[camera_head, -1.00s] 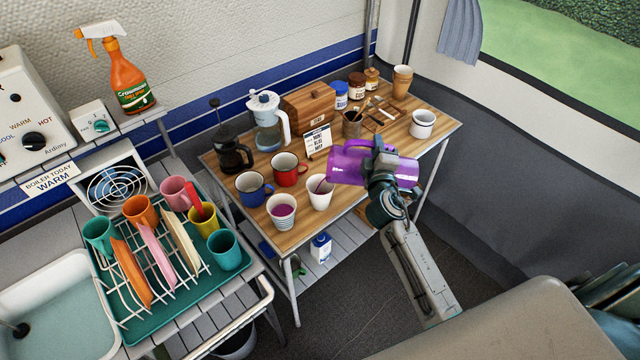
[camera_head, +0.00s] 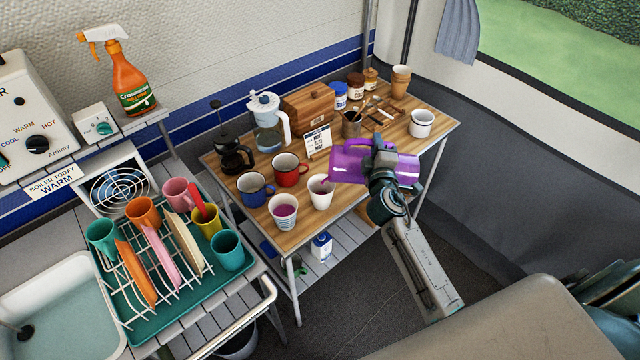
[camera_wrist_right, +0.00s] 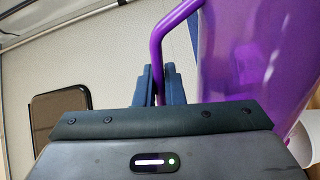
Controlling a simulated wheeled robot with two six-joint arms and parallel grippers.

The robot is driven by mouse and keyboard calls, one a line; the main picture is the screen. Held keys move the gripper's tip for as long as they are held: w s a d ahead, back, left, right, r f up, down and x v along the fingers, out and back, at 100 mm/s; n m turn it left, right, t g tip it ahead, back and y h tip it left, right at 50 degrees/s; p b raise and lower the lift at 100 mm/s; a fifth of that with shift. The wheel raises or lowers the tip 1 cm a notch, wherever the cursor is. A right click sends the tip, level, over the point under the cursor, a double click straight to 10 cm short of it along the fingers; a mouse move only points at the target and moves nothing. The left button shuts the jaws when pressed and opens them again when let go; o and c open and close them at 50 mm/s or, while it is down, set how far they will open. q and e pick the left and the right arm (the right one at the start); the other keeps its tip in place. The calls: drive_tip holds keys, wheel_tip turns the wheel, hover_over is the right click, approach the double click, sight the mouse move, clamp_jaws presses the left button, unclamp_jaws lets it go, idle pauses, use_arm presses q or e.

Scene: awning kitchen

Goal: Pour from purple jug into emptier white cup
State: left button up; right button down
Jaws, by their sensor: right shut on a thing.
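The purple jug (camera_head: 350,164) is tipped on its side above the table, its mouth end to the left. My right gripper (camera_wrist_right: 160,85) is shut on its purple handle (camera_wrist_right: 172,35). The jug's body (camera_wrist_right: 250,60) fills the right of the wrist view. A plain white cup (camera_head: 320,199) stands upright just below and left of the jug's mouth end. Some purple shows inside it; its exact level is unclear. A ridged white cup (camera_head: 283,222) to its left holds purple liquid near the rim. My left gripper is out of view.
A blue mug (camera_head: 251,193) and a red mug (camera_head: 287,175) stand behind the white cups. A card (camera_head: 318,142), French press (camera_head: 232,153) and wooden box (camera_head: 310,108) are further back. A white enamel mug (camera_head: 421,124) stands at the right. A dish rack (camera_head: 165,262) is at the left.

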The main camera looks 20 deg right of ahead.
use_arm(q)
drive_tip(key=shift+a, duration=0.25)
use_arm(e)
drive_tip(key=shift+a+r, duration=0.1)
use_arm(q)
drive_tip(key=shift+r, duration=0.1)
use_arm(e)
drive_tip(key=shift+d+f+b, duration=0.25)
drive_tip(key=shift+b, duration=0.05)
drive_tip(key=shift+d, duration=0.2)
drive_tip(key=shift+a+r, duration=0.25)
drive_tip(key=shift+a, duration=0.05)
use_arm(q)
drive_tip(key=shift+p, duration=0.3)
use_arm(e)
drive_tip(key=shift+d, duration=0.1)
